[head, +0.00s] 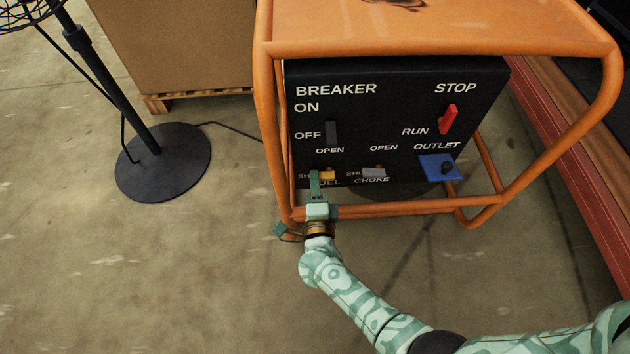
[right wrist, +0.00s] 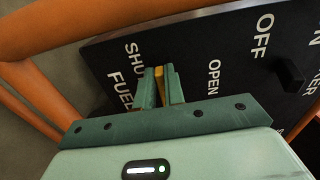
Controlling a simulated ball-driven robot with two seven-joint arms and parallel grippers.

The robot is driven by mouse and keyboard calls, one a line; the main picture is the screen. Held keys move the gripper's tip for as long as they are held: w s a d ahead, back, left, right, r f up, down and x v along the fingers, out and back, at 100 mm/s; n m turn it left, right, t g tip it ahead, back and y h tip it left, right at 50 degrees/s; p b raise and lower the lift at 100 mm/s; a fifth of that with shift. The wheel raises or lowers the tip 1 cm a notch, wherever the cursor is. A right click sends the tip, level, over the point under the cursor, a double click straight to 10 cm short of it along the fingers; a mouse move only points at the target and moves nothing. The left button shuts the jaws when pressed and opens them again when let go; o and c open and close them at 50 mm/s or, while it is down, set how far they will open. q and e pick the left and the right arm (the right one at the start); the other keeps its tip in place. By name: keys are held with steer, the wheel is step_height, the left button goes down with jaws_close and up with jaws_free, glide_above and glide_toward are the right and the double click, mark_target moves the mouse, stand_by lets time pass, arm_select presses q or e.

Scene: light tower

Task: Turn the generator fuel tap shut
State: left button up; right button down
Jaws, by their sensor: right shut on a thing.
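The generator's black panel (head: 400,110) faces me inside an orange tube frame. The yellow fuel tap (head: 328,175) is at its lower left, above the FUEL label and beside the SHUT marking, with OPEN above it. My right gripper (head: 316,181) reaches up to the tap from below and partly covers it and its lettering. In the right wrist view the gripper (right wrist: 160,88) is shut on the yellow tap (right wrist: 159,80), a narrow strip between the two green fingers. The tap's exact angle is hard to tell. My left gripper is not in view.
The grey choke lever (head: 374,172) sits close right of the fuel tap. A blue outlet (head: 440,167), red run/stop switch (head: 448,119) and dark breaker switch (head: 331,132) share the panel. The orange frame's lower bar (head: 400,208) runs close to my right wrist.

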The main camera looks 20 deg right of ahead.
steer(key=shift+s+a+f, duration=0.1)
steer(key=shift+f, duration=0.05)
steer(key=c, duration=1.5)
jaws_free()
